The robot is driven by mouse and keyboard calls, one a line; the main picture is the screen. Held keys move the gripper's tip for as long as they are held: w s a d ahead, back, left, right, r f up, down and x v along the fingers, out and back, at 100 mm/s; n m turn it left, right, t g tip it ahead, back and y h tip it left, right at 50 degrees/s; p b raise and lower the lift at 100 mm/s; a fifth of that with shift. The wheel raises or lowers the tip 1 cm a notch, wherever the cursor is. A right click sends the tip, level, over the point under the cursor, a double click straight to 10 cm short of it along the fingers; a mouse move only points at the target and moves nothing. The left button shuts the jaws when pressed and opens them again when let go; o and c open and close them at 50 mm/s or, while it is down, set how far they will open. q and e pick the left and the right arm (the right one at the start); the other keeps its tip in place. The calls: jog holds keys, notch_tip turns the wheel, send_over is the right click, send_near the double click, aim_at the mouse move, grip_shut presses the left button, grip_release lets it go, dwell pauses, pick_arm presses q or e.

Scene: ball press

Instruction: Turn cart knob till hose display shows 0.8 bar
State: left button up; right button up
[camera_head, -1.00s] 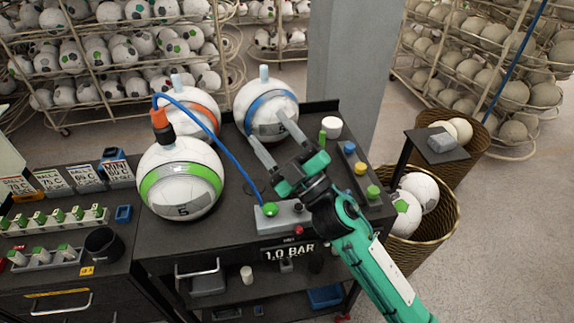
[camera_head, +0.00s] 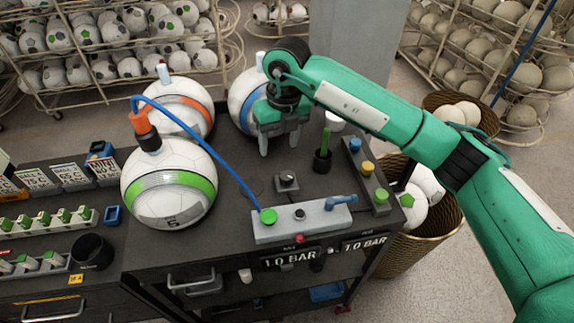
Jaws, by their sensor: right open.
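My right gripper (camera_head: 279,149) is open and empty, fingers pointing down above the back of the dark cart (camera_head: 230,205). Behind and slightly left of it is the blue-banded ball. A small square block with a black knob (camera_head: 287,180) sits on the cart top, in front of the fingertips and apart from them. The blue hose (camera_head: 205,135) runs from the orange fitting on the green-banded ball (camera_head: 170,188) to a grey bar (camera_head: 315,217) with a green button. My left gripper is not in view.
The grey bar also bears a dark knob (camera_head: 299,214) and a blue lever (camera_head: 341,199). A black cup with a green stick (camera_head: 323,160) and a button strip (camera_head: 366,175) stand right of the gripper. Orange-banded (camera_head: 180,108) and blue-banded (camera_head: 243,100) balls stand behind.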

aim_at(287, 176)
jog(key=shift+h, duration=0.6)
jog(key=f+p, duration=0.2)
jog(key=f, duration=0.2)
jog(key=d+f+p, duration=0.1)
jog(key=f+p, duration=0.1)
jog(key=f, duration=0.1)
jog(key=w+f+p, duration=0.1)
jog(key=f+p, duration=0.1)
jog(key=f, duration=0.2)
jog(key=shift+d+f, duration=0.35)
jog(key=shift+f, duration=0.6)
jog(key=c, duration=1)
